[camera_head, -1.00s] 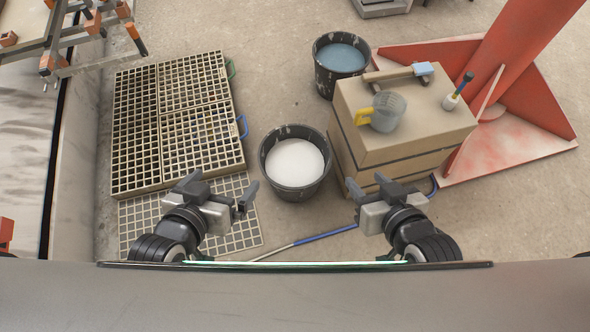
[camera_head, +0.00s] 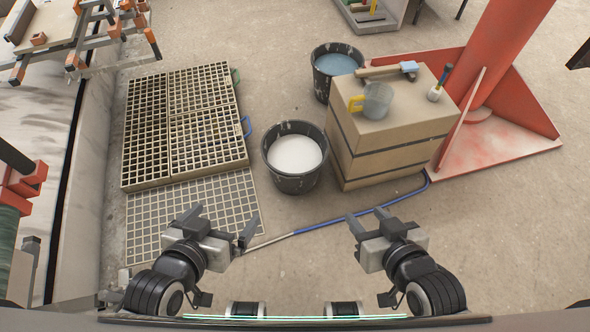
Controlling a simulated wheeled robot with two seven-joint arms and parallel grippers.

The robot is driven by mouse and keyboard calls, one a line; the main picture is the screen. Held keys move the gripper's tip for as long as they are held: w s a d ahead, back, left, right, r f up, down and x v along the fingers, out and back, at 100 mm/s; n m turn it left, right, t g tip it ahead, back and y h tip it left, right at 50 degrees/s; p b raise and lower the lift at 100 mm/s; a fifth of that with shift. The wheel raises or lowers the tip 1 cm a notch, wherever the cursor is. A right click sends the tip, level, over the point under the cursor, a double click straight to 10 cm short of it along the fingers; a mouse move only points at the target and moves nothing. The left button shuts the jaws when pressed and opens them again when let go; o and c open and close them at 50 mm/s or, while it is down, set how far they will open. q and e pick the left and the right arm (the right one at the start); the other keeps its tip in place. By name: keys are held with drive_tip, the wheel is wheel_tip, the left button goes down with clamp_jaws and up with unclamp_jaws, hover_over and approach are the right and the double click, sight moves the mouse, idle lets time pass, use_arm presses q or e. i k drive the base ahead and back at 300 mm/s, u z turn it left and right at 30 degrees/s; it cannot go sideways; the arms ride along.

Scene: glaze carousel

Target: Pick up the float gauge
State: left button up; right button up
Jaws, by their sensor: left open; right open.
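A small white piece with an upright dark blue stem (camera_head: 439,83) stands on top of the tan box (camera_head: 388,124), near its right side. It looks like the float gauge, but it is too small to be sure. My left gripper (camera_head: 219,226) is open and empty, low over the edge of the flat floor grid. My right gripper (camera_head: 369,221) is open and empty, in front of the box and well short of the white piece. Neither gripper touches anything.
A clear jug with a yellow handle (camera_head: 376,101) and a wooden-handled tool with a blue end (camera_head: 390,70) share the box top. Black buckets of white liquid (camera_head: 294,154) and blue liquid (camera_head: 337,65) stand left of it. A red column base (camera_head: 500,130) stands right.

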sight(433, 96)
drive_tip(key=z, duration=1)
drive_tip(key=k, duration=1.3)
drive_tip(key=z, duration=0.7)
drive_tip(key=i, duration=1.6)
drive_tip(key=u, duration=1.7)
drive_tip(key=i, duration=0.9)
drive_tip(key=u, duration=1)
drive_tip(key=i, duration=0.5)
drive_tip(key=u, duration=0.05)
